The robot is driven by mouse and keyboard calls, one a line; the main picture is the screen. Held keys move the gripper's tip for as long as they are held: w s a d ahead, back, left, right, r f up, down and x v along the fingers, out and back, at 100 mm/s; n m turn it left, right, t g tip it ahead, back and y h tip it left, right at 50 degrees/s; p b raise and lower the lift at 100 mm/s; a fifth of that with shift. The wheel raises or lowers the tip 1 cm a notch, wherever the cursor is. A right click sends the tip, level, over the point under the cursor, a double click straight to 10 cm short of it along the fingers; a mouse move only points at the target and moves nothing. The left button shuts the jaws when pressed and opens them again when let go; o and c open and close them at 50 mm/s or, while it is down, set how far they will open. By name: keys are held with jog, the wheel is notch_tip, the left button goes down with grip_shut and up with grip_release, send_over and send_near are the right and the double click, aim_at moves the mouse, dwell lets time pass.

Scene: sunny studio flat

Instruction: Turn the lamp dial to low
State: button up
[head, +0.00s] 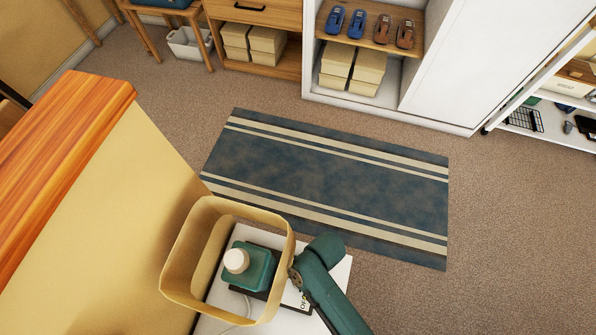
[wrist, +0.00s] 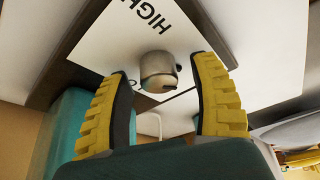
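The lamp has a cream, open-topped shade (head: 178,262), a teal body (head: 262,268) and a white bulb (head: 236,261). In the wrist view a round metal dial (wrist: 155,68) stands on a white label plate (wrist: 115,40) with a dark border. The word HIGH shows above the dial; other lettering is mostly hidden. My gripper (wrist: 160,72) is open, with one yellow-padded finger on each side of the dial. A gap shows between the dial and each finger. I cannot tell the dial's setting. In the head view my gripper's fingers are hidden.
The lamp stands on a white surface (head: 340,273) close to a yellow partition (head: 125,200) with a wooden top (head: 60,135). A blue striped rug (head: 325,180) lies on the floor beyond. Shelves with shoes and boxes (head: 350,68) stand at the back.

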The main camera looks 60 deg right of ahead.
grip_shut()
